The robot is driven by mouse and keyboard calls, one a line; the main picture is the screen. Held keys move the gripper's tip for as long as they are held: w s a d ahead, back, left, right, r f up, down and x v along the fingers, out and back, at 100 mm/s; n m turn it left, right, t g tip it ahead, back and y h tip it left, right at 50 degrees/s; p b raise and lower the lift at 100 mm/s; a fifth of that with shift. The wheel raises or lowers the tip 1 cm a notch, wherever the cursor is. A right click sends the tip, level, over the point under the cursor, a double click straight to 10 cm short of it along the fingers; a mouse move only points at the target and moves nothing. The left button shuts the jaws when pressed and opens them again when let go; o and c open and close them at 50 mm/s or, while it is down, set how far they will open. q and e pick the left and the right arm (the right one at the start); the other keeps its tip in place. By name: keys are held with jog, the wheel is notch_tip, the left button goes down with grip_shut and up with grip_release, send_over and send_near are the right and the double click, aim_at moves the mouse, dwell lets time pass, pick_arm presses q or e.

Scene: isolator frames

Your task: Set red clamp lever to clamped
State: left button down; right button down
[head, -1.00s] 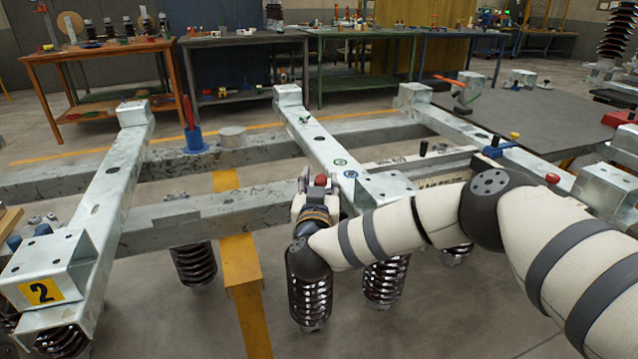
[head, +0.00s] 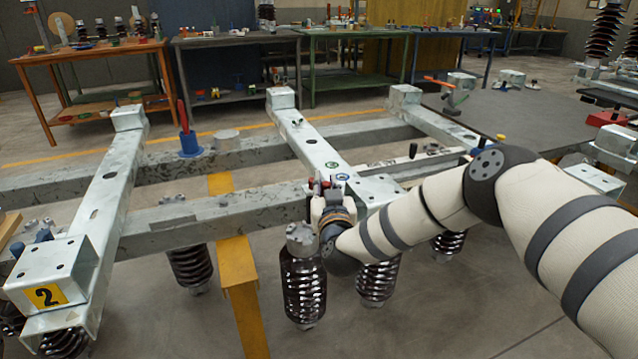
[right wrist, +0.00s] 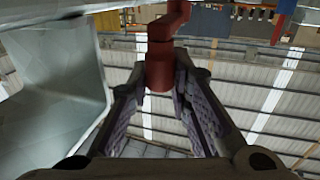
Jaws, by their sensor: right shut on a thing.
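The red clamp lever (right wrist: 160,68) shows in the right wrist view as a stepped red bar between my fingers, its upper part running out of the top of the picture. My right gripper (right wrist: 163,95) is shut on its lower end. In the head view my right gripper (head: 326,188) is beside the near side of the middle galvanized crossbeam (head: 308,140), where the two long beams' frame is nearest me. The lever is mostly hidden there by the gripper, so its angle is hard to tell. My left gripper is not in view.
A red upright handle on a blue base (head: 188,143) stands on the far long beam. A near block carries a number 2 plate (head: 47,296). Ribbed dark insulators (head: 303,285) hang below the frame close to my right arm.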

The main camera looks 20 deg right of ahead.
jog(key=c, duration=1.5)
grip_release()
jog(key=shift+d, duration=0.3)
jog(key=shift+o, duration=0.2)
jog(key=shift+a+f, duration=0.1)
